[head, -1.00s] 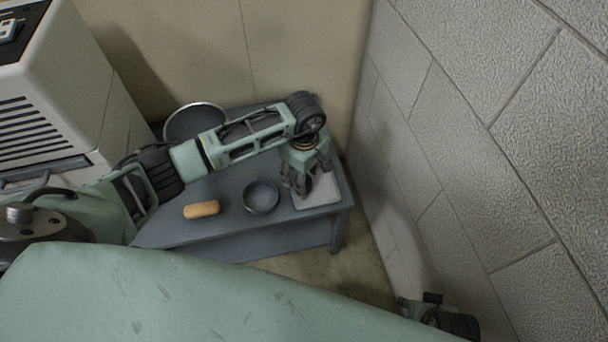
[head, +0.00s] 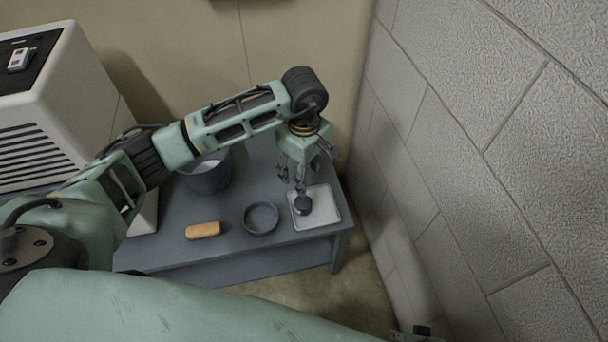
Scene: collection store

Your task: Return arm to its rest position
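My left arm reaches in from the left over a grey table. My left gripper (head: 304,172) points down above the white tray (head: 329,207) at the table's right end. Its fingers look spread apart. A small dark round object (head: 304,205) is on the tray just below the fingertips; a finger overlaps its top, so I cannot tell whether they touch.
The grey table (head: 232,250) also bears an orange-tan block (head: 203,230), a round dark bowl (head: 261,218) and a grey bucket (head: 207,178) partly behind my arm. A white cabinet (head: 50,110) stands at left. A block wall (head: 430,150) rises close on the right.

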